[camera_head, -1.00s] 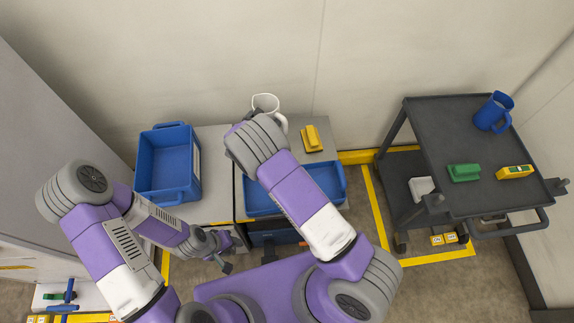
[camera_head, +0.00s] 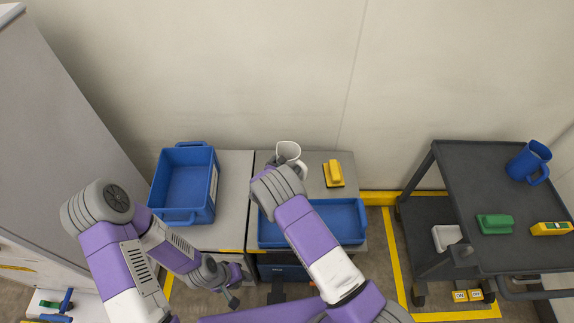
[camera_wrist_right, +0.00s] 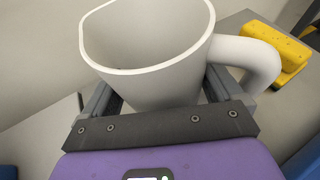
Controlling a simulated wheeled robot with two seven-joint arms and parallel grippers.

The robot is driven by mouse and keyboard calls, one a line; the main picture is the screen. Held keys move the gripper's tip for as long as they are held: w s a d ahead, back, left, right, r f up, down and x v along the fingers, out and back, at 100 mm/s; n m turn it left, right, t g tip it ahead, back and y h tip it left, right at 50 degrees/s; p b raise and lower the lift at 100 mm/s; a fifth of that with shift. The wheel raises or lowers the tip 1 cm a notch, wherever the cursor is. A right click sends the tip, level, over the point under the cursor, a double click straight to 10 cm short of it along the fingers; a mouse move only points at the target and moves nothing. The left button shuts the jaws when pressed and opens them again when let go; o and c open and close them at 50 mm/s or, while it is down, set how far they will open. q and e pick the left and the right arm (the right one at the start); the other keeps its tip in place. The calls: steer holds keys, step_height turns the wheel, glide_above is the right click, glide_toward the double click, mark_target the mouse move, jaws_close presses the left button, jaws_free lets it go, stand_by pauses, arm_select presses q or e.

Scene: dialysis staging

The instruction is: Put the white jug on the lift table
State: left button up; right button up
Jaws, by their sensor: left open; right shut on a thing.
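The white jug (camera_head: 289,151) is at the back of the grey cabinet top, partly hidden by my right arm. In the right wrist view the jug (camera_wrist_right: 150,50) fills the upper middle, with its handle to the right. My right gripper (camera_wrist_right: 160,92) is shut on the jug's body, one finger on each side. I cannot tell whether the jug touches the surface. My left gripper (camera_head: 232,299) hangs empty and open, low in front of the cabinets. I cannot make out which piece is the lift table.
A blue bin (camera_head: 184,219) stands left on the cabinet top, a blue tray (camera_head: 345,238) in front of the jug. A dark cart (camera_head: 470,190) at right carries a blue jug (camera_head: 528,162), a green item (camera_head: 495,223) and a yellow item (camera_head: 550,228).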

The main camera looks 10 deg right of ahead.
steer(key=shift+r, duration=0.1)
steer(key=o, duration=0.8)
steer(key=shift+f, duration=0.2)
steer(key=shift+r, duration=0.1)
steer(key=shift+r, duration=0.2)
steer(key=shift+p+v, duration=1.8)
steer(key=shift+v, duration=4.25)
